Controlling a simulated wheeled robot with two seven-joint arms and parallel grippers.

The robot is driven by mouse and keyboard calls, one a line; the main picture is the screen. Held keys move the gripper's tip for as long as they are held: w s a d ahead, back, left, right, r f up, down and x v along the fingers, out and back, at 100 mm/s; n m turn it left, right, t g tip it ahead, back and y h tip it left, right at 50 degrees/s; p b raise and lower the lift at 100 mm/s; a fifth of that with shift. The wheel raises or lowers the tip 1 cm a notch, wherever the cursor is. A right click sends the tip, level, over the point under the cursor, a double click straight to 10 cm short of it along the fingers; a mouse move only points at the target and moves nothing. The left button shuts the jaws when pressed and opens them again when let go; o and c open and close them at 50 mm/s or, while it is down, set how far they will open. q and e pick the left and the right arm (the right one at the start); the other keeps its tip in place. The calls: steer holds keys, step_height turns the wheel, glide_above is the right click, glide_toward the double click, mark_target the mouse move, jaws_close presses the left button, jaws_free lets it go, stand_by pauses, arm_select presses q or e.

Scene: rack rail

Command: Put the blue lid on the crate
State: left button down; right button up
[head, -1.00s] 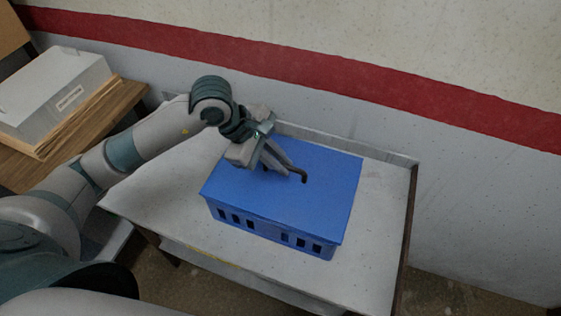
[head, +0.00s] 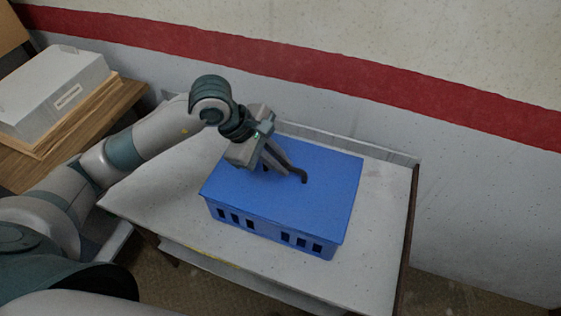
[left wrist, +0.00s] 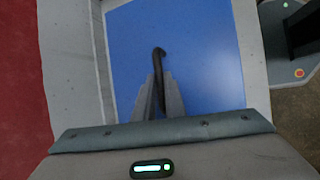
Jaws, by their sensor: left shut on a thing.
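The blue crate (head: 270,232) stands on the light table, its slotted front side showing. The blue lid (head: 325,190) lies over the crate's top, and its edges appear to line up with the crate's rim. It fills much of the left wrist view (left wrist: 200,60). A dark handle (head: 301,176) rises from the lid's middle. My left gripper (head: 277,165) is above the lid, shut on this handle, which also shows between the fingers in the left wrist view (left wrist: 158,70). The crate's inside is hidden. My right gripper is not in view.
The light table (head: 376,240) has a low raised edge at the back, near the wall. Bare table lies around the crate. At the left, a white box (head: 55,90) sits on a wooden surface (head: 120,100).

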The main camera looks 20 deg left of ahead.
arm_select(q)
steer(key=shift+f, duration=0.2)
stand_by(0.3)
stand_by(0.4)
steer(key=c, duration=1.7)
jaws_free()
steer(key=shift+c, duration=0.2)
steer(key=shift+b, duration=0.3)
